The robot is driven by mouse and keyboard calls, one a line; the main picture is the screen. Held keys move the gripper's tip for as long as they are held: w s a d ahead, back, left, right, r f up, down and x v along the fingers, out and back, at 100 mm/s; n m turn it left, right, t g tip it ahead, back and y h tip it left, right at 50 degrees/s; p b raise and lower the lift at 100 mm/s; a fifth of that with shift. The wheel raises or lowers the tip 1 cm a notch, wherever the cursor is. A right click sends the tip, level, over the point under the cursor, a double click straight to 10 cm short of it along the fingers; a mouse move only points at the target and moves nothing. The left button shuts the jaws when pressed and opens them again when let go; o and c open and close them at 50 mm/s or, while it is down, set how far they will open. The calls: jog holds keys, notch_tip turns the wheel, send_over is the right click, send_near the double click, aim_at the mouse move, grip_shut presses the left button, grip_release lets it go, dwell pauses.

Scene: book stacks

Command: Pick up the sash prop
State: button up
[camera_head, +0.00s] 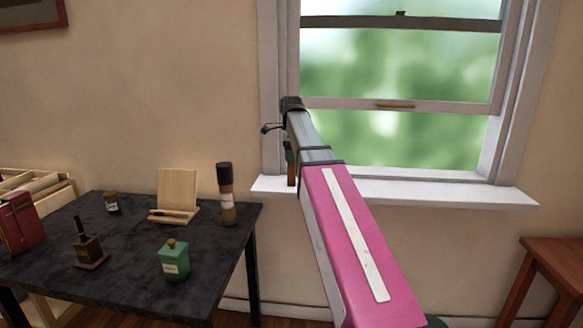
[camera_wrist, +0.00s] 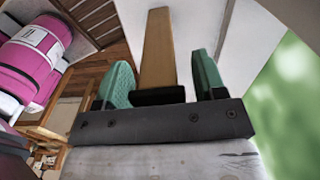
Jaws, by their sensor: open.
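The sash prop (camera_wrist: 158,45) is a plain wooden stick. In the wrist view it stands out between the two green fingers of my gripper (camera_wrist: 163,78), with a gap at each side. In the head view a short piece of the sash prop (camera_head: 291,174) shows at the left end of the window sill, by the frame. My gripper (camera_head: 290,153) is there too, mostly hidden by my arm.
The white window sill (camera_head: 430,192) runs to the right, clear. The lower sash (camera_head: 440,107) is raised. A dark table (camera_head: 130,270) at left holds bottles, a green jar (camera_head: 173,260), a wooden stand (camera_head: 177,190) and a red book (camera_head: 20,222). A wooden stool (camera_head: 555,255) stands at right.

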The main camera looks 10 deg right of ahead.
jog(key=shift+f, duration=0.3)
jog(key=c, duration=0.9)
jog(key=shift+r, duration=0.1)
